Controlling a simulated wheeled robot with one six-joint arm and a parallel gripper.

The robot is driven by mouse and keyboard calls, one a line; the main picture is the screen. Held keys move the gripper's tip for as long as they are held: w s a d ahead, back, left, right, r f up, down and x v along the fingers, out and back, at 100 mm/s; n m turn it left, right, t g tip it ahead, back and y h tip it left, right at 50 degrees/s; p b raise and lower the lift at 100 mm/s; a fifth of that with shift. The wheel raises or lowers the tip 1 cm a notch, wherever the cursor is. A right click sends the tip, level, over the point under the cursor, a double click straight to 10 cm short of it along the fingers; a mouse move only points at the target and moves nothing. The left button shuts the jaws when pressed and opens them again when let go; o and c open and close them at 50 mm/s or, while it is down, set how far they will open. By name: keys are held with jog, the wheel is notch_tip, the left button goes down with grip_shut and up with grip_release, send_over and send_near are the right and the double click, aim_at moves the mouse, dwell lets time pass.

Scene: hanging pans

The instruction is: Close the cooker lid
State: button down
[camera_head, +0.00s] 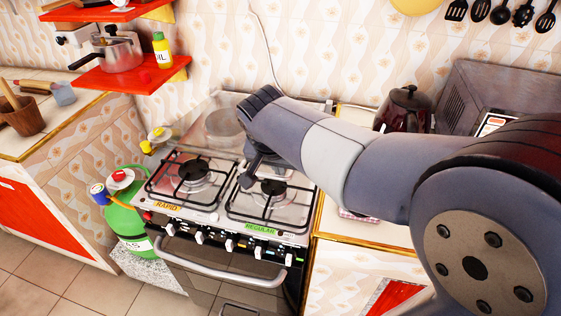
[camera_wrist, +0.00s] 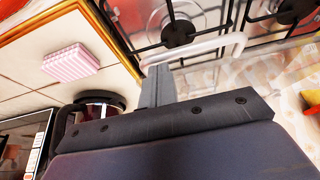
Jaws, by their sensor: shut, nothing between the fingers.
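The cooker (camera_head: 225,205) is a gas stove with black pan grates and a front oven handle. Its lid (camera_head: 200,122) looks like a clear glass panel standing raised at the back, partly hidden by my arm. My gripper (camera_head: 248,180) is shut and empty, pointing down over the stove top near the right burner (camera_head: 272,186). In the wrist view my narrow grey fingers (camera_wrist: 158,87) are together beside a pale curved bar (camera_wrist: 195,49). I cannot tell whether they touch it. The grates (camera_wrist: 215,22) show beyond the bar.
A dark kettle (camera_head: 408,105) and a microwave (camera_head: 495,90) stand on the right counter. A green gas cylinder (camera_head: 128,215) is left of the cooker. A red shelf (camera_head: 135,80) holds a pressure cooker (camera_head: 118,52).

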jog(key=shift+t, duration=0.4)
jog(key=f+b, duration=0.2)
jog(key=f, duration=0.1)
jog(key=s+f+b, duration=0.1)
jog(key=f+b, duration=0.4)
jog(key=f, duration=0.1)
jog(key=shift+s+a, duration=0.2)
jog(key=shift+a, duration=0.1)
jog(key=shift+s+f+b, duration=0.25)
jog(key=shift+f+b, duration=0.1)
jog(key=shift+b, duration=0.1)
jog(key=shift+d, duration=0.1)
jog(key=w+r+p+v, duration=0.1)
jog(key=p+v, duration=0.3)
jog(key=v, duration=1)
jog(key=shift+w, duration=0.5)
jog(key=shift+d, duration=0.1)
